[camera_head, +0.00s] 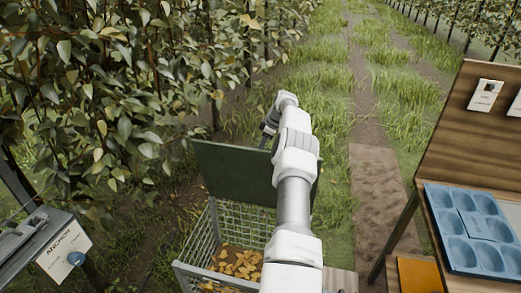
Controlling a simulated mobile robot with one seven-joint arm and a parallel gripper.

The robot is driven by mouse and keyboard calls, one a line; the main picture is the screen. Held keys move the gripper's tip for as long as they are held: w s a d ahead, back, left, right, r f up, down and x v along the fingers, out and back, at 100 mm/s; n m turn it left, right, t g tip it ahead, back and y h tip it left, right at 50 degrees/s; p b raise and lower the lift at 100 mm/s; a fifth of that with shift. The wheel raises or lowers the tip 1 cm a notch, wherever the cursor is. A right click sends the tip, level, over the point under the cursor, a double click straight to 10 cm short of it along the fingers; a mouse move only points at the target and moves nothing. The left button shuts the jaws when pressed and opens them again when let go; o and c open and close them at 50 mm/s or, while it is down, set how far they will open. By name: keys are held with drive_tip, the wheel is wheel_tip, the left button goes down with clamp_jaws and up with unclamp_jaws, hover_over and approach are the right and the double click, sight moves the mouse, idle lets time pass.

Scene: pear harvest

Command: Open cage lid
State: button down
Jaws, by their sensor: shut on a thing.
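The cage (203,232) is a wire-mesh box at the bottom centre, with yellow leaves inside that show through its open top. Its dark green lid (232,168) stands raised, close to upright, at the far side of the cage. My arm crosses in front of the lid's right part and the cage's right side and hides them. My gripper (268,129) is at the lid's upper edge and is shut on it. The fingertips are small and partly hidden, so the exact grip point does not show clearly.
A wooden table with a blue moulded tray (462,262) and white cards (485,95) stands at the right. A grey stand with an "ANCHOR" sign (65,254) is at the lower left. Leafy trees fill the upper left. A grassy path is open beyond.

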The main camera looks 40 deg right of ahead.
drive_tip(key=shift+w+d, duration=0.15)
idle(0.3)
drive_tip(key=c, duration=0.8)
unclamp_jaws()
drive_tip(key=shift+o, duration=0.2)
drive_tip(key=shift+r, duration=0.2)
drive_tip(key=v, duration=1.7)
drive_tip(key=shift+p, duration=0.35)
